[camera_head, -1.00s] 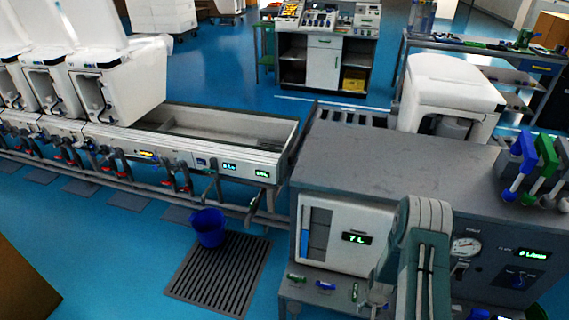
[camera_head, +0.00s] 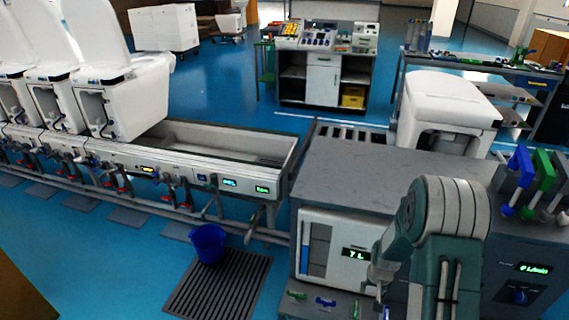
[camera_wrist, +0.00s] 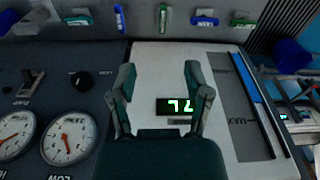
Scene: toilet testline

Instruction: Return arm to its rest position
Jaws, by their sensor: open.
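My gripper (camera_wrist: 160,85) is open and empty in the wrist view, its two dark green fingers spread apart. It faces the white front panel (camera_wrist: 225,130) with the lit "7 L" display (camera_wrist: 177,105), which appears upside down there. I cannot tell the distance to the panel. In the head view my arm (camera_head: 447,225) rises at the lower right, in front of the grey test bench (camera_head: 370,175), hiding part of its front. The gripper itself cannot be made out clearly there. The panel also shows in the head view (camera_head: 340,238).
Pressure gauges (camera_wrist: 68,137) are left in the wrist view. Coloured handles (camera_head: 525,180) stand on the bench's right end. Small green and blue parts (camera_head: 325,301) lie on the ledge below. A blue bucket (camera_head: 208,243) stands by a floor grate (camera_head: 215,290). Open blue floor lies beyond.

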